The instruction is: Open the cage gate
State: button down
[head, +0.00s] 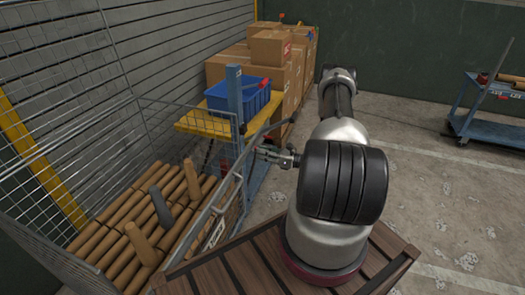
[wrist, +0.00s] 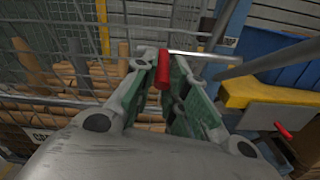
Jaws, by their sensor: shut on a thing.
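The wire-mesh cage (head: 70,135) stands at the left, with its mesh front and gate frame running toward my gripper (head: 263,153). I cannot tell exactly where the gate panel ends and the fixed mesh begins. In the wrist view, my gripper (wrist: 165,85) is shut on a red handle (wrist: 163,68) between its green-lined fingers. A thin silver rod (wrist: 204,56) runs right from near the handle's top. Mesh lies directly behind the fingertips. In the head view the held handle is hidden by the gripper and arm.
Behind the gate are a blue post (head: 235,95), a yellow bench (head: 192,123), a blue bin (head: 257,103) and stacked cartons (head: 270,47). Open floor (head: 425,185) lies right; a blue cart (head: 488,128) stands farther back.

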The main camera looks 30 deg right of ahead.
jog(key=shift+a+f, duration=0.1)
jog(key=shift+f, duration=0.05)
jog(key=c, duration=1.6)
grip_release()
jog(key=shift+w, duration=0.1)
jog(key=shift+o, duration=0.7)
jog(key=v, duration=1.2)
